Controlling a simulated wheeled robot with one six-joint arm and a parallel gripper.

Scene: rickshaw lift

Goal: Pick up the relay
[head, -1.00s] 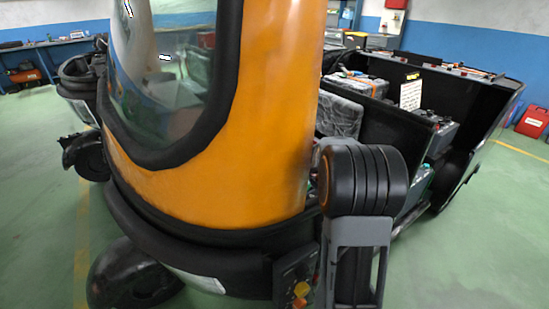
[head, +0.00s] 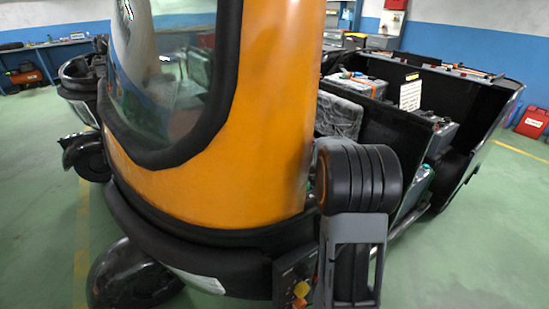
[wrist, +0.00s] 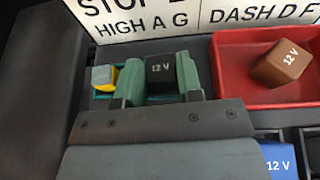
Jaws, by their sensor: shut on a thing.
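In the wrist view, a black relay (wrist: 160,72) marked 12 V stands between the two green fingers of my gripper (wrist: 161,80). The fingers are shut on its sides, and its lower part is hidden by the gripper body. A brown relay (wrist: 282,63) marked 12 V lies tilted in a red tray (wrist: 235,97) to the right. A blue relay (wrist: 277,162) marked 12 V shows at the lower right, partly cut off by the gripper. My gripper is not visible in the head view, where my arm stands in front of the rickshaw.
A grey block (wrist: 103,77) with a yellow piece beside it sits just left of the gripper. A white lettered sign (wrist: 180,18) stands behind. In the head view, the orange rickshaw (head: 265,110) fills the middle, with open green floor (head: 480,240) at the right.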

